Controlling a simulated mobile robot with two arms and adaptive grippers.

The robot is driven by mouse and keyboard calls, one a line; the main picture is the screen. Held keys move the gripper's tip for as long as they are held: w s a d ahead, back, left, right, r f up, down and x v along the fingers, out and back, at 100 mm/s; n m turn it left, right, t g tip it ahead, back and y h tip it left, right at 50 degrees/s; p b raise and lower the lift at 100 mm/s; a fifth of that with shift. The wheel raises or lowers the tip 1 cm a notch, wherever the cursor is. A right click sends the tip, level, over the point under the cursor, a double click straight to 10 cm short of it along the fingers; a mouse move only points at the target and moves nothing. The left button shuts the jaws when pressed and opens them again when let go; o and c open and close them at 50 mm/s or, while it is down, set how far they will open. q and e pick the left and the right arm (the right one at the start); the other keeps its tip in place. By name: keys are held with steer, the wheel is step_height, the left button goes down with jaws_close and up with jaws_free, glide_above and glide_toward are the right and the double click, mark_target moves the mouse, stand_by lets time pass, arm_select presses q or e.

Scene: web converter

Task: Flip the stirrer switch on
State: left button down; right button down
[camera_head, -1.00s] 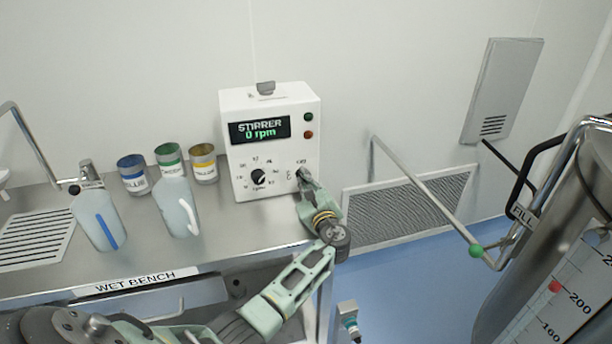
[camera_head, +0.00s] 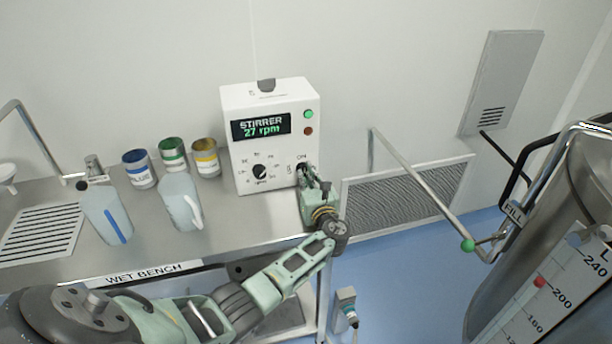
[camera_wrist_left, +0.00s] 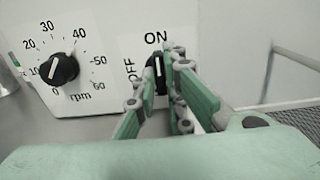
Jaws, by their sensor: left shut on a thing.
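The white stirrer box (camera_head: 270,93) stands at the back of the wet bench. Its display (camera_head: 261,126) reads 27 rpm, and its green lamp (camera_head: 308,114) is bright. My left gripper (camera_head: 304,172) is at the switch on the box's lower right. In the left wrist view my left gripper (camera_wrist_left: 160,95) is shut on the black stirrer switch (camera_wrist_left: 152,80), which stands about upright below the ON label, with OFF to its left. The fingers hide part of the switch. The speed knob (camera_wrist_left: 58,70) is to the left. My right gripper is not in view.
Blue, green and yellow tins (camera_head: 173,153) stand left of the box. Two jugs (camera_head: 181,200) stand in front of them. A steel tank (camera_head: 560,230) with a level scale is at the right. A bent pipe (camera_head: 420,185) crosses before the wall grille.

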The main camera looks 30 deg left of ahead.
arm_select(q)
steer(key=shift+s+f, duration=0.1)
steer(key=shift+f, duration=0.1)
steer(key=c, duration=2.2)
jaws_free()
steer(key=o, duration=0.4)
steer(key=shift+r, duration=0.15)
steer(key=shift+d, duration=0.1)
steer(key=v, duration=1.2)
